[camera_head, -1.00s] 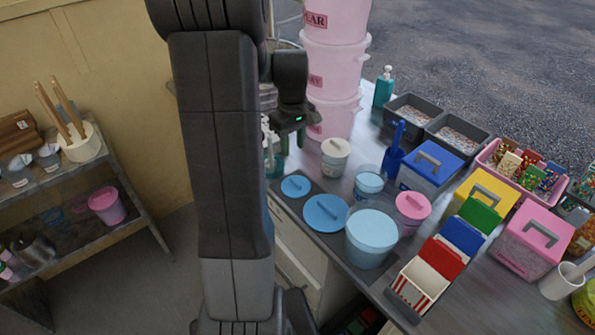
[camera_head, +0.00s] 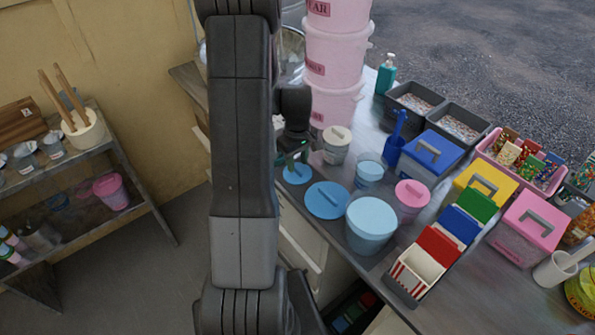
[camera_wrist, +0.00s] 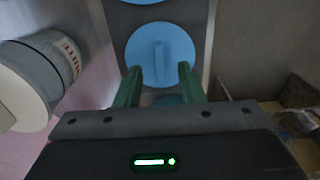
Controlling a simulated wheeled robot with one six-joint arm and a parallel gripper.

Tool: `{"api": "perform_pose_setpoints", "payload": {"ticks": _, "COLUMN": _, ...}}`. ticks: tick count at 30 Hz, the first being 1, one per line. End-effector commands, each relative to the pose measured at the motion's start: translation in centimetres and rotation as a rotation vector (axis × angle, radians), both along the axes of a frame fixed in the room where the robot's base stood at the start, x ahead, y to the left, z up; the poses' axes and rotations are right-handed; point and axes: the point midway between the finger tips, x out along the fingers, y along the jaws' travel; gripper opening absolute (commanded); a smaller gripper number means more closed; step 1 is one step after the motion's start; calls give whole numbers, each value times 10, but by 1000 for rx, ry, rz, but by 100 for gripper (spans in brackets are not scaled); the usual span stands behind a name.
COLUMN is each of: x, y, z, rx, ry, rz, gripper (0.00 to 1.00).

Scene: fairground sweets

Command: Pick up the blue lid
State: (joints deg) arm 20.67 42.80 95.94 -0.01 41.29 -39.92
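Flat round blue lids with bar handles lie on a dark mat beside the tubs. In the head view a smaller blue lid (camera_head: 297,175) is partly hidden by my gripper (camera_head: 291,158), and a larger blue lid (camera_head: 328,201) lies nearer. In the wrist view one blue lid (camera_wrist: 160,45) is centred ahead of my gripper (camera_wrist: 160,70). Its handle lines up between the two green fingers, which are apart with nothing held. A blue patch shows behind the fingers, mostly hidden.
A cream-lidded tub (camera_head: 336,145) stands close beside the lids, also in the wrist view (camera_wrist: 30,85). A light-blue bucket (camera_head: 371,230), pink stacked tubs (camera_head: 334,60) and a blue-lidded box (camera_head: 432,152) crowd the counter. A shelf (camera_head: 130,170) stands at left.

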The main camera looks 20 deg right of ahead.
Motion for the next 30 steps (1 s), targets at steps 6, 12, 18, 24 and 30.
{"api": "perform_pose_setpoints", "payload": {"ticks": 6, "x": 0, "y": 0, "z": -19, "rx": 1, "ry": 1, "rz": 0, "gripper": 35}}
{"api": "perform_pose_setpoints", "payload": {"ticks": 12, "x": 0, "y": 0, "z": -22, "rx": -1, "ry": -1, "rz": -1, "gripper": 35}}
{"api": "perform_pose_setpoints", "payload": {"ticks": 18, "x": 0, "y": 0, "z": -21, "rx": 0, "ry": -1, "rz": -1, "gripper": 12}}
{"api": "perform_pose_setpoints", "payload": {"ticks": 24, "x": 0, "y": 0, "z": -21, "rx": -1, "ry": -1, "rz": -1, "gripper": 0}}
{"api": "perform_pose_setpoints", "payload": {"ticks": 30, "x": 0, "y": 0, "z": -20, "rx": -1, "ry": -1, "rz": -1, "gripper": 0}}
